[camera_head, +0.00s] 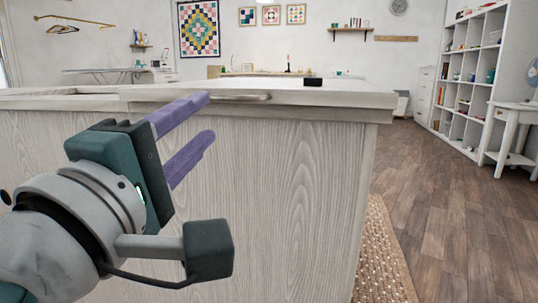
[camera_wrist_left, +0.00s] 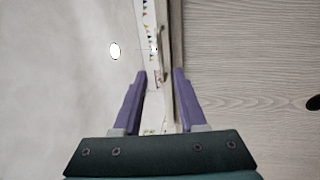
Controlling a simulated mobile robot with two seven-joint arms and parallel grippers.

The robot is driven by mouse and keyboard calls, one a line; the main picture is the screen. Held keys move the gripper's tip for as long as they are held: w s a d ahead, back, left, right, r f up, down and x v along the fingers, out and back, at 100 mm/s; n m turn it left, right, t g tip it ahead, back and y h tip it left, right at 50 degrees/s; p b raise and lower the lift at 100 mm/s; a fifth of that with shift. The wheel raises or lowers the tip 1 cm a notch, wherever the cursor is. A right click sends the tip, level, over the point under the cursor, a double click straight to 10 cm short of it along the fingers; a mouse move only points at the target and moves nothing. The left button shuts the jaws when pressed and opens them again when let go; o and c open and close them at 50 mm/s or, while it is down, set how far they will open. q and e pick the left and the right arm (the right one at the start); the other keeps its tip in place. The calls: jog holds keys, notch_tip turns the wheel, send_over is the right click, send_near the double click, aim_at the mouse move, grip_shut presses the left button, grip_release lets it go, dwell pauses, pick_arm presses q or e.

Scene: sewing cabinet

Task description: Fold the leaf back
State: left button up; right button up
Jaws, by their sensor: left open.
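The cabinet (camera_head: 270,190) is pale wood-grain and fills the middle of the head view. Its top slab, which looks like the leaf (camera_head: 345,97), lies flat along the upper edge. A slim metal handle (camera_head: 240,97) sits at the slab's near edge. My left gripper (camera_head: 207,118) has purple fingers, spread and empty, in front of the cabinet. Its upper fingertip overlaps the slab's edge just left of the handle; I cannot tell whether they touch. In the left wrist view the fingers (camera_wrist_left: 160,72) stand apart, with the slim handle (camera_wrist_left: 161,40) beyond them. My right gripper is out of view.
A small black object (camera_head: 313,82) rests on the cabinet top. Wooden floor (camera_head: 460,220) is open at the right, with a woven rug (camera_head: 382,255) beside the cabinet. White shelves (camera_head: 470,80) and a white side table (camera_head: 515,115) stand at the far right.

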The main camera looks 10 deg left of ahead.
aim_at(227, 99)
pick_arm(q)
jog(key=w+b, duration=0.1)
jog(key=w, duration=0.2)
jog(key=w+r+b, duration=0.1)
jog(key=w, duration=0.2)
jog(key=w+b, duration=0.1)
jog(key=w, duration=0.2)
jog(key=shift+w+r+b, duration=0.35)
jog(key=shift+r+b, duration=0.05)
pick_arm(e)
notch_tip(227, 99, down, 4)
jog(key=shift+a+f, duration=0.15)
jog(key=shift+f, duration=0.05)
pick_arm(q)
grip_shut()
dwell(0.7)
